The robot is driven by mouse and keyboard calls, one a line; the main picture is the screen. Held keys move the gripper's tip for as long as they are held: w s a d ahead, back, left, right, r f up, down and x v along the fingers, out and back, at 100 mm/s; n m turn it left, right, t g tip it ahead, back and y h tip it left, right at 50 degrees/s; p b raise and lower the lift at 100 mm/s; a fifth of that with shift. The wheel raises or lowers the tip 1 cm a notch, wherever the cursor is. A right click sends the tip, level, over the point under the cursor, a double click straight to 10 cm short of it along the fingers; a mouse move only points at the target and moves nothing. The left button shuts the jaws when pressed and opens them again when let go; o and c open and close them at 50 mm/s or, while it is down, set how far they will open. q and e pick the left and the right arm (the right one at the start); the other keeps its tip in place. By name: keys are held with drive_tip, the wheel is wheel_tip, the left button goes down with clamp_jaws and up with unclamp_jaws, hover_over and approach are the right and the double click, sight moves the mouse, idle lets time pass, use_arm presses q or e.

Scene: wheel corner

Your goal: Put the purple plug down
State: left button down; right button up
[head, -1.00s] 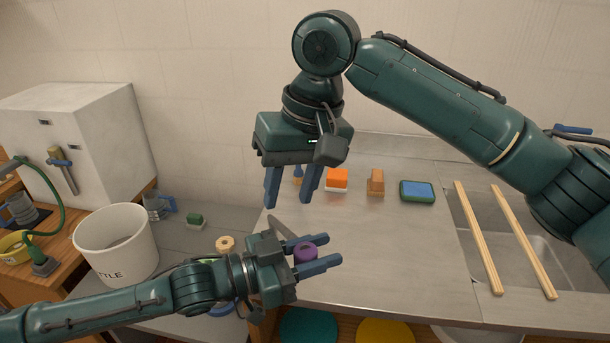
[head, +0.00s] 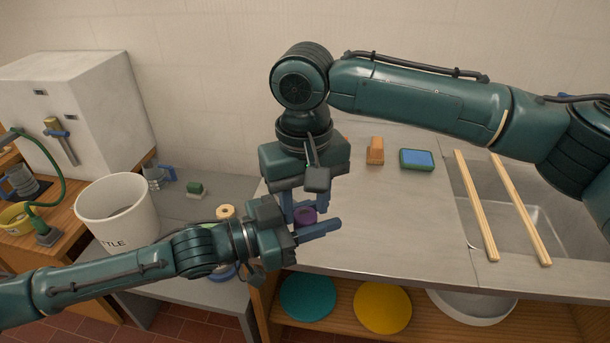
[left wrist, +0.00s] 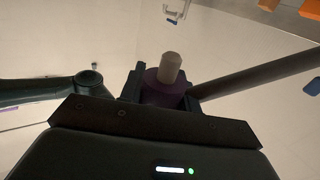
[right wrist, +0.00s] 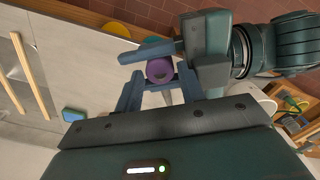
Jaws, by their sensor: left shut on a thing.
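The purple plug (head: 305,215) is held in my left gripper (head: 318,229), above the front left part of the steel counter. In the left wrist view the plug (left wrist: 160,94) sits between the fingers, with a pale stub standing out of it. My right gripper (head: 300,207) comes down from above with its fingers close to the plug and partly hiding it. In the right wrist view the plug (right wrist: 159,70) shows between the open fingertips of my right gripper (right wrist: 158,82). I cannot tell whether those fingers touch it.
An orange-brown block (head: 375,151) and a blue-green sponge (head: 416,160) lie at the back of the counter (head: 400,225). Two wooden bars (head: 476,205) span the sink. A white bucket (head: 117,212) stands at left. Counter between sponge and front edge is clear.

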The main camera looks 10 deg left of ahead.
drive_tip(key=shift+f, duration=0.7)
drive_tip(key=shift+c, duration=0.3)
drive_tip(key=c, duration=0.5)
use_arm(q)
drive_tip(key=c, duration=0.9)
unclamp_jaws()
use_arm(e)
drive_tip(key=shift+c, duration=0.4)
